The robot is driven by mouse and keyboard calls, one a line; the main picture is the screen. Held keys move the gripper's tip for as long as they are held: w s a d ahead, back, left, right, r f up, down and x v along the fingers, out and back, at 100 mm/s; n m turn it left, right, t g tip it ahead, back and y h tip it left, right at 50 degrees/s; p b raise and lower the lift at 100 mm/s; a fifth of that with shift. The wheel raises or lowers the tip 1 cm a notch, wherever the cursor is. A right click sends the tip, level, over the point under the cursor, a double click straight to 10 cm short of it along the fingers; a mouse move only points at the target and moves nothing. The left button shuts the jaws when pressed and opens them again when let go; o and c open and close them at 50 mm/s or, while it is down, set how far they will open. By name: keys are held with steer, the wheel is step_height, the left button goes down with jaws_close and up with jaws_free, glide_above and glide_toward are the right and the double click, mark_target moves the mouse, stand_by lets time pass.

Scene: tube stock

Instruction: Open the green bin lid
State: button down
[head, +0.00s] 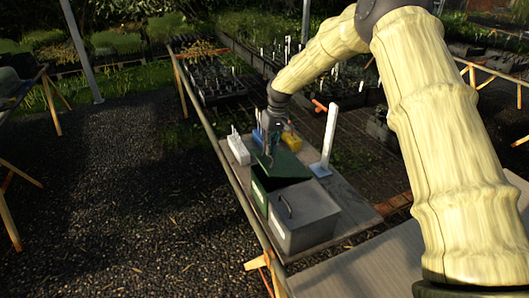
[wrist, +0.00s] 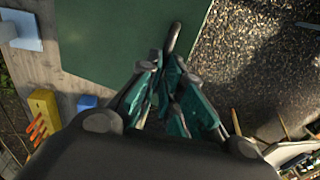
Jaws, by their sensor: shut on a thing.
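The green bin (head: 259,197) stands on the grey bench beside a grey bin. Its green lid (head: 287,168) looks tilted, with a dark gap between it and the bin's near side. In the wrist view the lid (wrist: 115,40) fills the upper middle, and its dark handle (wrist: 173,38) sticks out between my fingertips. My gripper (head: 268,160) is at the lid's left edge in the head view. In the wrist view my gripper (wrist: 172,68) is shut on the handle. The inside of the green bin is hidden.
The grey bin (head: 304,218) with a lid handle stands nearer on the bench (head: 345,210). A white rack (head: 238,149), a blue item (head: 257,136), a yellow block (head: 292,140) and a white upright stand (head: 328,145) are close around my gripper. Gravel lies left of the bench.

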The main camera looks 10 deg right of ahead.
steer(key=d+r+y, duration=0.1)
steer(key=d, duration=0.1)
steer(key=d+r+y, duration=0.1)
steer(key=d+r, duration=0.1)
steer(key=shift+w+r+y, duration=0.15)
steer(key=shift+w+y, duration=0.25)
steer(key=c, duration=1.6)
jaws_free()
steer(key=shift+a+g, duration=0.1)
steer(key=shift+g, duration=0.2)
steer(key=shift+c, duration=0.2)
steer(key=shift+o, duration=0.4)
steer(key=shift+a, duration=0.15)
steer(key=s+v, duration=0.1)
steer(key=v, duration=1.1)
steer(key=shift+w, duration=0.45)
steer(key=shift+a, duration=0.1)
